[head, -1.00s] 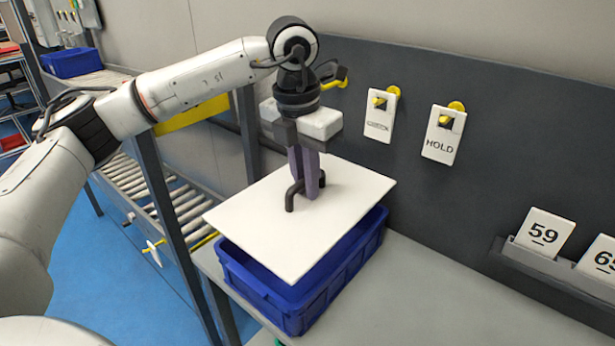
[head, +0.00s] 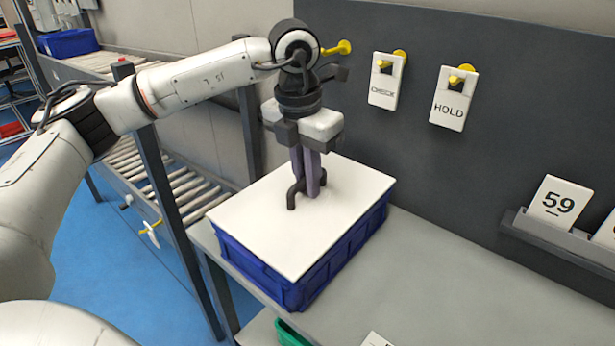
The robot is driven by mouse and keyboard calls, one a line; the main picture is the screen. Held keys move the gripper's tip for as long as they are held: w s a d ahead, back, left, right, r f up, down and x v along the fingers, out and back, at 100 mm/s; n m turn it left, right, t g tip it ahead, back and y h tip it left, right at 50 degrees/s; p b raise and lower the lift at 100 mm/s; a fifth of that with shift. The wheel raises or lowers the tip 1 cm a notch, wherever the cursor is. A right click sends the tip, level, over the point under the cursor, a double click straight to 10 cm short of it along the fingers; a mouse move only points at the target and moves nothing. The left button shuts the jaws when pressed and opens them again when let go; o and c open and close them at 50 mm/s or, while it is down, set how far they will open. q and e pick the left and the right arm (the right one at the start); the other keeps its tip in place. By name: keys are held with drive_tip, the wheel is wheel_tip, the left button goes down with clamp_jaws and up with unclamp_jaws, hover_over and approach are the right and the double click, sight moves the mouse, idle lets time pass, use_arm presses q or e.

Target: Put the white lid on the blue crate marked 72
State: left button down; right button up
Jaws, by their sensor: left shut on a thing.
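The white lid (head: 265,233) is a flat board with a black handle (head: 292,195). It lies over the top of the blue crate (head: 330,270), lined up with its rim and seemingly resting on it. The crate stands on the grey table at the left end, and I see no 72 marking on its visible sides. My left gripper (head: 307,190) points down from above and is shut on the handle. The crate's inside is hidden by the lid. My right gripper is out of view.
The grey table (head: 420,275) is mostly clear to the right. A roller conveyor (head: 180,190) is at left, and a green bin (head: 290,335) is below the table.

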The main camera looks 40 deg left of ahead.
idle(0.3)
use_arm(q)
drive_tip(key=c, duration=1.7)
unclamp_jaws()
drive_tip(key=shift+c, duration=0.2)
drive_tip(key=shift+o, duration=0.3)
